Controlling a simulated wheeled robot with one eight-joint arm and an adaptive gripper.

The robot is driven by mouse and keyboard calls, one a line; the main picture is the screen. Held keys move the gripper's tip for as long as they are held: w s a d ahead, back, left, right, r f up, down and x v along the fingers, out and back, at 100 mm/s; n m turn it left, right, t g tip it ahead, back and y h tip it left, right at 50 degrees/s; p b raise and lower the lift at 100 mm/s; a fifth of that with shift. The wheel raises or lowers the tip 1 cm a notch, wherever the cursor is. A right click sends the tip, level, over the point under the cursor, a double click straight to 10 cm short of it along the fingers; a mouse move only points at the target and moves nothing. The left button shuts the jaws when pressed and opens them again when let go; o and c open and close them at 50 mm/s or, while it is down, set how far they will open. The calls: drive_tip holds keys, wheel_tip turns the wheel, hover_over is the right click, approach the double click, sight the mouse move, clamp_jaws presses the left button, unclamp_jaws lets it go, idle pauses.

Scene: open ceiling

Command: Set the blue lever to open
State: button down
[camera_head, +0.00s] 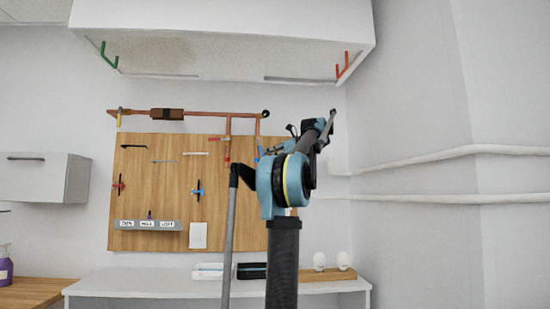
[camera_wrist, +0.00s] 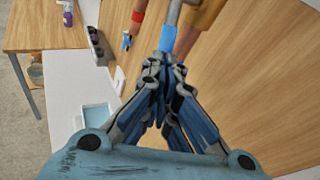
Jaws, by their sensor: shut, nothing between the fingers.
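The blue lever (camera_head: 259,152) shows as a small blue piece by the right-hand copper pipe, partly hidden behind my arm in the head view. In the wrist view a blue lever end (camera_wrist: 152,46) lies just beyond my fingertips, beside a grey rod and the copper pipe (camera_wrist: 186,42). My gripper (camera_wrist: 166,66) is shut and empty, its fingertips close to the blue end. I cannot tell whether they touch it. In the head view my arm covers the gripper's fingers.
A red lever (camera_head: 227,152) hangs on the pipe left of the blue one. A white cabinet (camera_head: 220,40) overhangs above. A white table (camera_head: 130,282) stands below.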

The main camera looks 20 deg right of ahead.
drive_tip(key=shift+w+a+f+m+t+y, duration=0.15)
drive_tip(key=shift+a+f+m+t+y, duration=0.15)
drive_tip(key=shift+a, duration=0.2)
drive_tip(key=shift+w+a+f+m+t+y, duration=0.1)
drive_tip(key=shift+a+f+m+t+y, duration=0.15)
drive_tip(key=shift+a, duration=0.35)
drive_tip(key=shift+f, duration=0.1)
